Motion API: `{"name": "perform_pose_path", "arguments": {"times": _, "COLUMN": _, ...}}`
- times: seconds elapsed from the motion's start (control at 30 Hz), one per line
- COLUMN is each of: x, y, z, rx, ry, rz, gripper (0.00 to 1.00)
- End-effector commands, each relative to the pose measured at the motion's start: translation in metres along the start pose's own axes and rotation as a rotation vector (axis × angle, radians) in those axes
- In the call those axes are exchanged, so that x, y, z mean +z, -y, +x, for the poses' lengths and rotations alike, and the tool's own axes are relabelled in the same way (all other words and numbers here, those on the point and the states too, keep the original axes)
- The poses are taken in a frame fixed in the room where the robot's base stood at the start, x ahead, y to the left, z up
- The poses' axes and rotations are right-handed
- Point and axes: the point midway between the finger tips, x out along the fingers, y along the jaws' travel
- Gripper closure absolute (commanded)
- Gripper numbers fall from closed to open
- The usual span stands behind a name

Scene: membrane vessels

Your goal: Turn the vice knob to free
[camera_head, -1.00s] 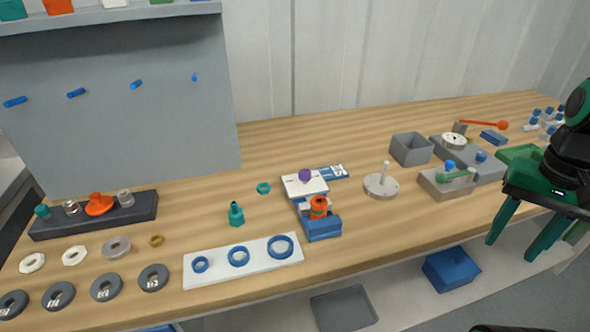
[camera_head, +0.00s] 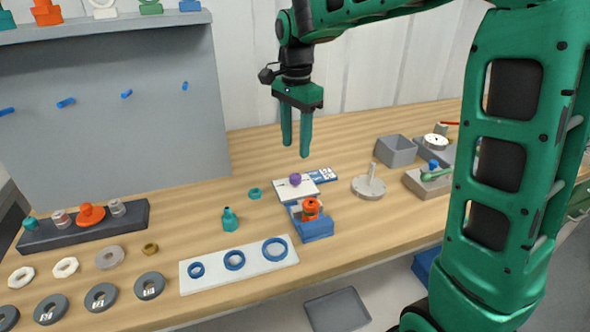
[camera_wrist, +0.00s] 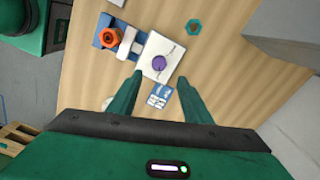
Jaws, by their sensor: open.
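A purple knob (camera_head: 295,179) sits on a white plate (camera_head: 308,189) with a dark line on it. The knob (camera_wrist: 158,62) also shows in the wrist view, near the plate's middle. A blue vice-like block (camera_head: 318,230) joins the plate's front side and holds an orange part (camera_head: 311,208). A blue-and-white label card (camera_head: 322,175) lies beside the plate. My gripper (camera_head: 296,150) is open and empty, pointing down above the plate. In the wrist view the knob shows between and slightly beyond the fingertips (camera_wrist: 160,78). The label's lettering is too small to read.
A teal ring (camera_head: 255,193) and a teal bottle-shaped part (camera_head: 230,219) stand left of the plate. A grey disc with a post (camera_head: 369,188) and an open grey box (camera_head: 396,152) are to the right. A white board with blue rings (camera_head: 238,264) lies in front.

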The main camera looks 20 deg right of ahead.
Motion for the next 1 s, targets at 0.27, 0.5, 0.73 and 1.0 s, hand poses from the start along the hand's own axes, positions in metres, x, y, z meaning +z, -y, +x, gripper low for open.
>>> {"name": "perform_pose_path", "arguments": {"times": 0.27, "x": 0.000, "y": -0.001, "z": 0.051, "rx": 0.005, "ry": 0.001, "rz": -0.001, "gripper": 0.55}}
{"name": "perform_pose_path", "arguments": {"times": 0.5, "x": -0.002, "y": -0.001, "z": 0.081, "rx": 0.002, "ry": 0.000, "rz": 0.001, "gripper": 0.55}}
{"name": "perform_pose_path", "arguments": {"times": 0.73, "x": -0.003, "y": -0.002, "z": 0.090, "rx": 0.001, "ry": 0.000, "rz": 0.003, "gripper": 0.55}}
{"name": "perform_pose_path", "arguments": {"times": 1.0, "x": -0.004, "y": -0.002, "z": 0.090, "rx": 0.001, "ry": 0.000, "rz": 0.005, "gripper": 0.70}}
